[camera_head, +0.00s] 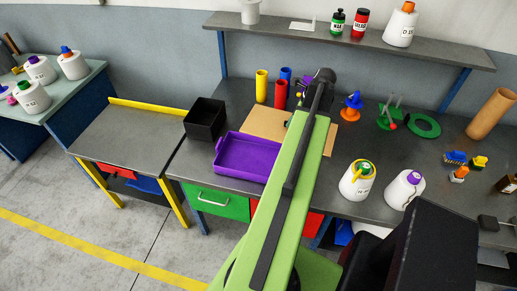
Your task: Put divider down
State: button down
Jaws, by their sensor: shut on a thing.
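A flat tan board, which looks like the divider (262,122), lies level at the back of the grey workbench, behind the purple tray. Its middle is hidden by my green arm, and it shows again to the right of the arm. My gripper (289,123) is mostly hidden behind my arm; a small dark part of it shows at the board. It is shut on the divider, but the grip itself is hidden. I cannot tell whether the board rests on the bench or is just above it.
A purple tray (243,157) and a black open box (205,119) stand left. Yellow and red tubes (262,87) stand behind the board. A grey side table (135,133) is clear.

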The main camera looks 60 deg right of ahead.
jog(key=n+b, duration=0.1)
jog(key=b, duration=0.9)
send_over(260, 162)
jog(key=s, duration=0.2)
notch_tip(260, 162, down, 10)
jog(key=shift+y, duration=0.3)
jog(key=f+b, duration=1)
jog(key=shift+w+d, duration=0.2)
jog(key=shift+d, duration=0.1)
jog(key=c, duration=1.5)
grip_release()
jog(key=shift+r, duration=0.15)
jog(key=shift+r+p, duration=0.25)
jog(key=shift+p, duration=0.2)
jog(key=p+v, duration=1)
jog(key=v, duration=0.1)
jog(key=shift+r+p, duration=0.35)
